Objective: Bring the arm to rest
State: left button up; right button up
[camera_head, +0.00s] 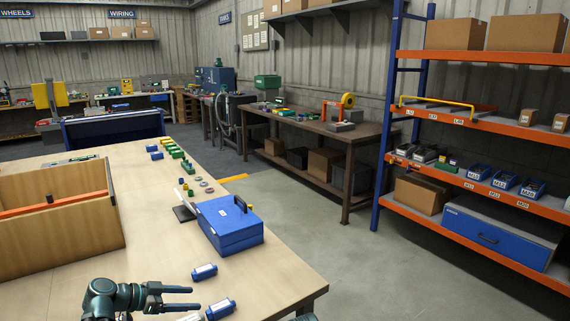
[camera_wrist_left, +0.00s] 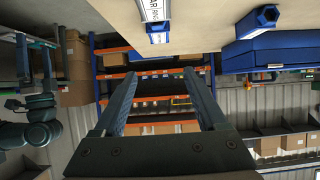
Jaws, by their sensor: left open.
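My left gripper (camera_head: 191,298) reaches in over the front of the wooden worktable (camera_head: 285,272), with its two dark fingers pointing right. In the left wrist view my left gripper (camera_wrist_left: 162,78) has its fingers wide apart and nothing between them. A blue-and-white cylindrical part (camera_head: 204,272) lies just beyond the fingers, and a second one (camera_head: 220,309) lies just to their right in the picture; both are apart from them. At the left of the wrist view, dark arm parts (camera_wrist_left: 40,112) appear to be my right arm; its jaw state is unclear.
A blue case (camera_head: 232,230) stands on the table behind the cylindrical parts. A wooden box (camera_head: 60,240) with an orange bar stands at the left. Small coloured parts lie farther back. The table's right edge borders open floor (camera_head: 330,250); an orange-and-blue rack (camera_head: 470,197) stands beyond.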

aim_at(221, 305)
pick_arm(q)
jog(key=b+x, duration=0.2)
jog(key=x, duration=0.2)
jog(key=b+x, duration=0.1)
jog(key=x, duration=0.2)
jog(key=f+b+x, duration=0.1)
jog(key=b+x, duration=0.1)
jog(key=x, duration=0.2)
jog(key=shift+f+b, duration=0.25)
jog(key=shift+b, duration=0.1)
pick_arm(e)
notch_tip(221, 305, down, 7)
pick_arm(q)
jog(key=shift+r, duration=0.35)
jog(key=shift+r+p, duration=0.85)
jog(key=shift+p, duration=0.35)
notch_tip(221, 305, up, 3)
jog(key=p, duration=0.3)
jog(key=s+a, duration=0.2)
jog(key=s, duration=0.5)
jog(key=s+a+p, duration=0.1)
jog(key=s+a, duration=0.1)
jog(key=s, duration=0.6)
jog(key=shift+s+a+r, duration=0.2)
jog(key=shift+a+r, duration=0.1)
jog(key=shift+r, duration=0.2)
pick_arm(e)
notch_tip(221, 305, up, 7)
jog(key=shift+f, duration=0.2)
